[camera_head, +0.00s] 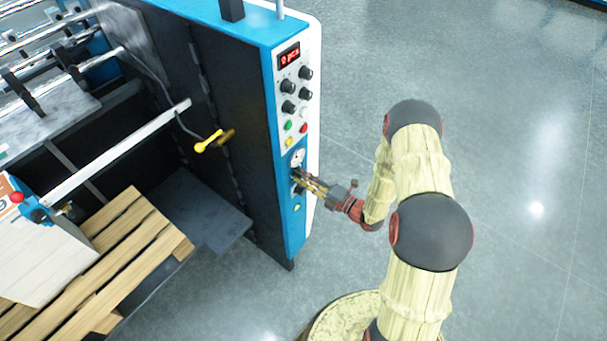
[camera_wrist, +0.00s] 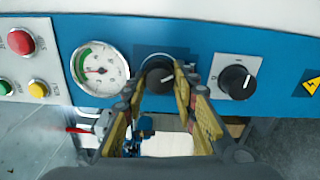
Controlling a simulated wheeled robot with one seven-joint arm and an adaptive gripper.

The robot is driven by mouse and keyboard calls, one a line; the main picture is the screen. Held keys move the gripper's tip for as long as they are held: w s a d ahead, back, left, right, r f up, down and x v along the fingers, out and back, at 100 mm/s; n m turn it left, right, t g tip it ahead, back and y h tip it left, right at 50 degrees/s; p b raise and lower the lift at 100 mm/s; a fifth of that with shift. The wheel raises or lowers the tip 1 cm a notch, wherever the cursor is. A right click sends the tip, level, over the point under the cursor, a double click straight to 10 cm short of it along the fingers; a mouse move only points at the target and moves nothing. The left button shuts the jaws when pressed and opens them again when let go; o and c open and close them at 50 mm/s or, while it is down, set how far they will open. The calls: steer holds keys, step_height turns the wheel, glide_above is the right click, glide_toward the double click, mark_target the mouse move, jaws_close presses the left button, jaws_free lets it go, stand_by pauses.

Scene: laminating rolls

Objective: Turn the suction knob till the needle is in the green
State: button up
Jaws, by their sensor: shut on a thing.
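The suction knob (camera_wrist: 159,73) is black and round, on the blue panel in the wrist view. My gripper (camera_wrist: 160,84) has its two fingers on either side of it and is shut on it. The head view shows my gripper (camera_head: 301,180) against the machine's panel, mostly covering the knob. The round white gauge (camera_wrist: 100,68) is just left of the knob in the wrist view; it also shows in the head view (camera_head: 298,157). Its green band lies at the upper left of the dial. The thin red needle seems to point left; I cannot tell exactly whether it is in the green.
A second black knob (camera_wrist: 236,81) with a white mark is to the right in the wrist view. A red button (camera_wrist: 20,41) and a yellow button (camera_wrist: 38,89) are left of the gauge. The panel display (camera_head: 289,58) is above several more knobs.

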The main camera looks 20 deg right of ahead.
steer(key=shift+m, duration=0.4)
steer(key=o, duration=1.1)
steer(key=shift+o, duration=0.2)
steer(key=v, duration=1.2)
